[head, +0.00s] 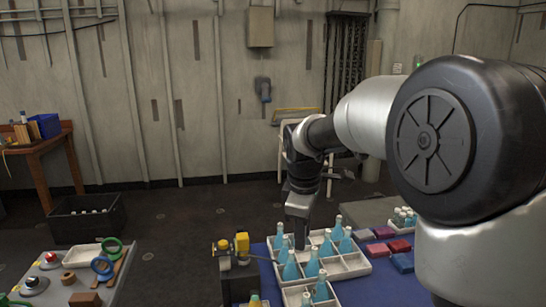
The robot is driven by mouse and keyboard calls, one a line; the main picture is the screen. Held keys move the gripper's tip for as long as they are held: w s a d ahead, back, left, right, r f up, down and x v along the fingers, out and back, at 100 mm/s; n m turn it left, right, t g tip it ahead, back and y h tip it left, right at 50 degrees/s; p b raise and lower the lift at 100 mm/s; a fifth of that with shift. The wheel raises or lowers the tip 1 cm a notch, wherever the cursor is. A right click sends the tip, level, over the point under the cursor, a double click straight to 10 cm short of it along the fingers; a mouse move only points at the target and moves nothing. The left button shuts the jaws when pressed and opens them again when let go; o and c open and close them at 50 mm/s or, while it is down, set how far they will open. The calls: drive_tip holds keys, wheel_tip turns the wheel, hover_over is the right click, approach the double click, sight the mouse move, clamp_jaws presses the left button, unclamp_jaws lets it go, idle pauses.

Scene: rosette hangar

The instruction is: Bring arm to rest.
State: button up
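My arm reaches in from the right side of the head view and bends down over the blue-covered table. My gripper (299,240) points down at the white divided tray (350,267), among the blue bottles (311,262). Its fingertips are small and partly hidden by the bottles and tray, so I cannot tell whether it is open or shut, or whether it touches a bottle.
A second white tray (290,296) stands in front. Red and blue boxes (402,262) lie to the right. A yellow-topped device (241,246) stands just left of the trays. A grey table (60,285) with green and blue rings is at left; open floor lies between.

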drive_tip(key=s+d+r+m+t+p, duration=0.1)
drive_tip(key=s+d+r+m+p, duration=0.2)
drive_tip(key=s+r, duration=0.35)
drive_tip(key=s+d+r+m+t+p, duration=0.1)
drive_tip(key=s+d+r+m, duration=0.1)
drive_tip(key=s+r+m, duration=0.45)
drive_tip(key=s+d+m+p, duration=0.1)
drive_tip(key=s+m, duration=0.1)
drive_tip(key=s, duration=0.4)
drive_tip(key=s+d+m+t+p, duration=0.1)
drive_tip(key=s+m+p, duration=0.1)
drive_tip(key=s, duration=0.5)
drive_tip(key=shift+f, duration=0.2)
drive_tip(key=shift+a+m, duration=0.1)
drive_tip(key=shift+m, duration=0.15)
